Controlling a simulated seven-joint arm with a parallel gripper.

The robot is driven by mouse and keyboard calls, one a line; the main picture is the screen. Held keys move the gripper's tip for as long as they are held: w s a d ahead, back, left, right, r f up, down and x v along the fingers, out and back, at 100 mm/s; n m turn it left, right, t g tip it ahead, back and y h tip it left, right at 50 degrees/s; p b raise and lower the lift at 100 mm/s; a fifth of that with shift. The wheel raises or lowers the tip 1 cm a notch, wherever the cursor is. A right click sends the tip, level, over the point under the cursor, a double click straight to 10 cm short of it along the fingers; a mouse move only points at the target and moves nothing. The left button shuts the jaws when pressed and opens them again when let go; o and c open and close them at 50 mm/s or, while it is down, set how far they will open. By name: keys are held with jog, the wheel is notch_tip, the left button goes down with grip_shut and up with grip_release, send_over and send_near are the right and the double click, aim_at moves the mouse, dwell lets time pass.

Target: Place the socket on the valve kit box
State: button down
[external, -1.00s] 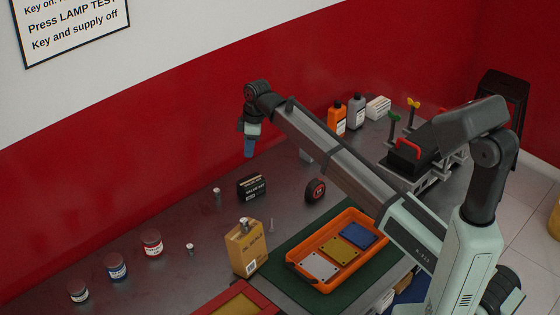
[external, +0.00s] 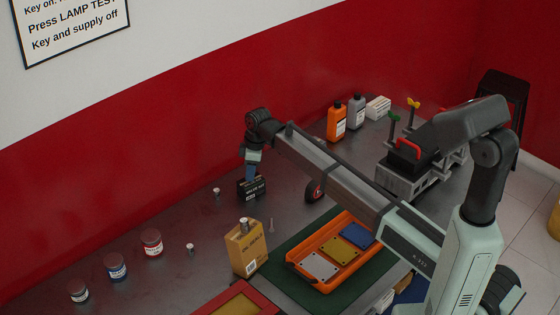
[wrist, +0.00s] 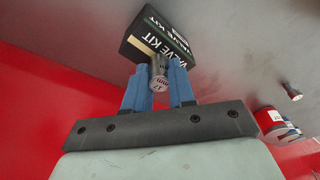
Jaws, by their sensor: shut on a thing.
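The valve kit box (external: 252,188) is a small black carton with white lettering, standing on the grey bench. It also shows in the wrist view (wrist: 160,35). My gripper (external: 250,176) has blue fingers pointing down at the box in the external view. In the wrist view my gripper (wrist: 160,68) is shut on a small metal socket (wrist: 158,72), marked with what looks like 17 mm. The socket overlaps the box's edge in that view; I cannot tell whether it touches. The fingers hide the socket in the external view.
Small metal pieces stand on the bench, one left of the box (external: 217,192) and one nearer (external: 190,248). A tan carton (external: 247,248) and an orange tray (external: 340,250) lie in front. A dark round item (external: 314,190) is to the right. Several cans stand left.

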jog(key=shift+f, duration=0.25)
jog(key=c, duration=0.9)
grip_release()
jog(key=shift+c, duration=0.2)
notch_tip(320, 180, up, 12)
jog(key=d, duration=0.1)
jog(key=shift+d, duration=0.4)
jog(key=shift+r, duration=0.1)
